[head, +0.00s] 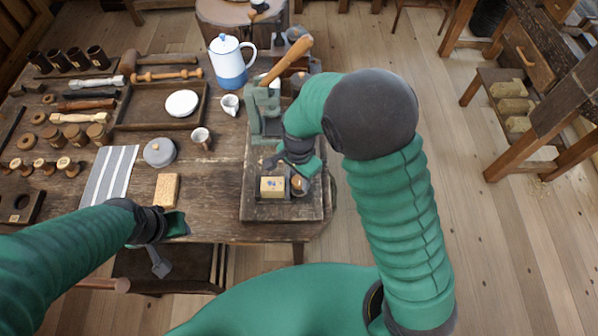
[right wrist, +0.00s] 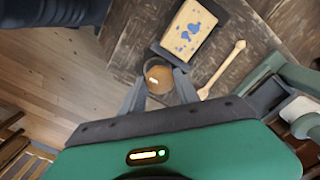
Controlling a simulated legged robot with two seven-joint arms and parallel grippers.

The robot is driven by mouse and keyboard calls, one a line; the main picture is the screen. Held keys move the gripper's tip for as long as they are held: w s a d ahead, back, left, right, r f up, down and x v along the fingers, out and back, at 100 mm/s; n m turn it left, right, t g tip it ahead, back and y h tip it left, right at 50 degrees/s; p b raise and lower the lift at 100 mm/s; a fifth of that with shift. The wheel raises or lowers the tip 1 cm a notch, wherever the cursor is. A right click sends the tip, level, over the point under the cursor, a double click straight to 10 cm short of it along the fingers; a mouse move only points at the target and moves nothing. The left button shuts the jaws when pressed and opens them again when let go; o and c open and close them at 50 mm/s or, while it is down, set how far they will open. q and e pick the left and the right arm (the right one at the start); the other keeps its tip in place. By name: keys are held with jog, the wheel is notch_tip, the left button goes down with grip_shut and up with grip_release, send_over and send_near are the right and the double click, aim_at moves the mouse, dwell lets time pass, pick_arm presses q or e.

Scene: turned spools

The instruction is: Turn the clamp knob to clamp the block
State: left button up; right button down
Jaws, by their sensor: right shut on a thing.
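The block (head: 272,187) is pale yellow with blue marks and sits in a dark clamp on a wooden board (head: 257,212). It also shows in the right wrist view (right wrist: 188,30). The round brown clamp knob (right wrist: 158,78) is beside the block; in the head view it shows (head: 299,185) just right of it. My right gripper (right wrist: 160,86) is shut on the knob, one finger on each side. In the head view my right gripper (head: 298,170) partly covers the clamp. My left gripper (head: 160,258) is low at the table's front edge, away from the clamp; its jaw opening is unclear.
A green machine with a wooden handle (head: 288,60) stands behind the clamp. A pale wooden stick (right wrist: 222,69) lies near the block.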

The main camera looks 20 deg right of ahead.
aim_at(299, 179)
jog(key=m+p, duration=0.2)
jog(key=m, duration=0.1)
jog(key=shift+w+r+p, duration=0.15)
jog(key=shift+r+p, duration=0.1)
jog(key=shift+p, duration=0.1)
jog(key=shift+f+m+p, duration=0.15)
jog(key=shift+m+p, duration=0.6)
jog(key=shift+m, duration=0.35)
jog(key=c, duration=1.2)
grip_release()
jog(key=shift+f, duration=0.1)
notch_tip(299, 179, up, 17)
jog(key=shift+f+p, duration=0.1)
jog(key=shift+p, duration=0.55)
